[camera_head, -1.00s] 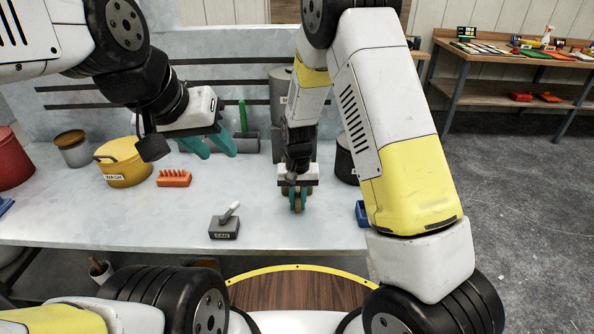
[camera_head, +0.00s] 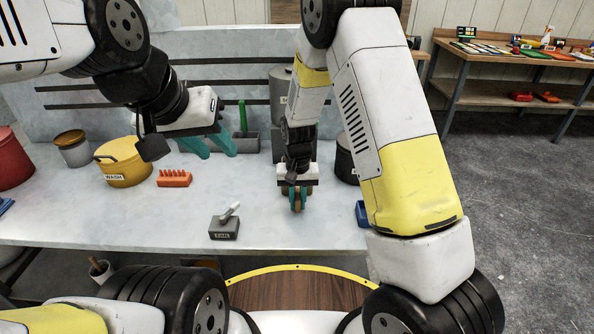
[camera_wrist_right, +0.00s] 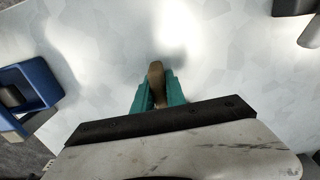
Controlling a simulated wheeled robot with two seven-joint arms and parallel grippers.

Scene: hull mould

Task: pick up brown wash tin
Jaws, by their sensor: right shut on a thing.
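A yellow tin (camera_head: 124,165) with a WASH label stands at the left of the bench. A grey tin (camera_head: 75,153) with a brown lid stands behind it to the left. I cannot tell which, if either, is the brown wash tin. My right gripper (camera_head: 297,208) is low over the middle of the bench, shut on a small brown thing. In the right wrist view the brown thing (camera_wrist_right: 156,82) sticks out between the teal fingers; its lower part is hidden. My left gripper (camera_head: 217,155) is open and empty, above the bench to the right of the yellow tin.
An orange pegged block (camera_head: 174,179) and a grey labelled block (camera_head: 224,229) with a pale handle lie on the bench. A blue bin (camera_head: 361,213) is at the right, beside my right arm; a dark pot (camera_head: 344,160) stands behind. The bench front is mostly clear.

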